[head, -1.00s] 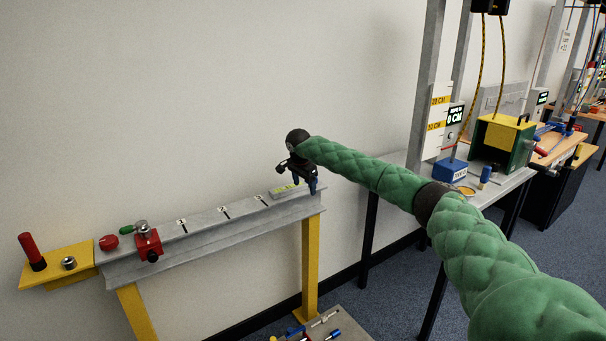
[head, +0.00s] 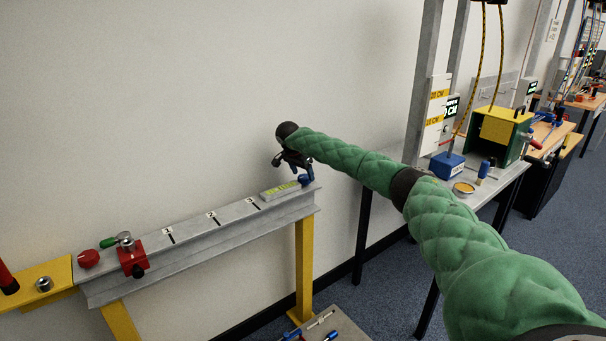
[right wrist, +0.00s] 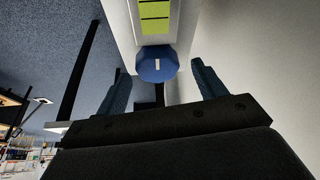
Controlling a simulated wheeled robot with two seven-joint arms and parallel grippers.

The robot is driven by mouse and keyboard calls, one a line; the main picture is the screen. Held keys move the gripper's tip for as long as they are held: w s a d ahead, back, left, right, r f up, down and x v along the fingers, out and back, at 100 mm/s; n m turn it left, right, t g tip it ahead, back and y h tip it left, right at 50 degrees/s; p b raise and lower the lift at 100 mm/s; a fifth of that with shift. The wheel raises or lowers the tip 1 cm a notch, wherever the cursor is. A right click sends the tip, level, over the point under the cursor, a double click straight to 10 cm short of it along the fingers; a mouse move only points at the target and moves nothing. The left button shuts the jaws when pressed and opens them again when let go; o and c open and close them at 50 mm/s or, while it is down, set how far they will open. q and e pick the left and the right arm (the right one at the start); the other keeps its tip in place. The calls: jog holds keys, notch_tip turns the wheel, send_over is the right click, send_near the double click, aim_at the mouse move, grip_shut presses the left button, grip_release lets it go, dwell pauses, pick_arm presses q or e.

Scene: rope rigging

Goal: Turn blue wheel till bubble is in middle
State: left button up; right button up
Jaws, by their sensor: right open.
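The blue wheel (head: 306,180) sits at the right end of the spirit level (head: 272,194) on the grey beam. In the right wrist view the wheel (right wrist: 157,66) is a blue knob with a pale mark, below the level's yellow-green vial (right wrist: 155,18) with dark lines. I cannot make out the bubble. My right gripper (head: 303,172) is just above the wheel. In the right wrist view its blue fingers (right wrist: 158,70) are open, one on each side of the wheel, with visible gaps and nothing held. My left gripper is not in view.
The grey beam (head: 190,262) on yellow legs carries a red clamp (head: 132,260) and a red knob (head: 88,258) at left. A wall is close behind. A bench with a green-and-yellow box (head: 497,130) stands right. A low board with tools (head: 335,325) lies below.

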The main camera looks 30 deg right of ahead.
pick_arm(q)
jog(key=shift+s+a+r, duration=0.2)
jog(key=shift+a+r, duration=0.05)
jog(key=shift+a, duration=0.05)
pick_arm(e)
jog(key=shift+d+f, duration=0.3)
jog(key=shift+f, duration=0.3)
jog(key=c, duration=1)
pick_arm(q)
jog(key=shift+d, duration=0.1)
pick_arm(e)
jog(key=shift+m, duration=0.4)
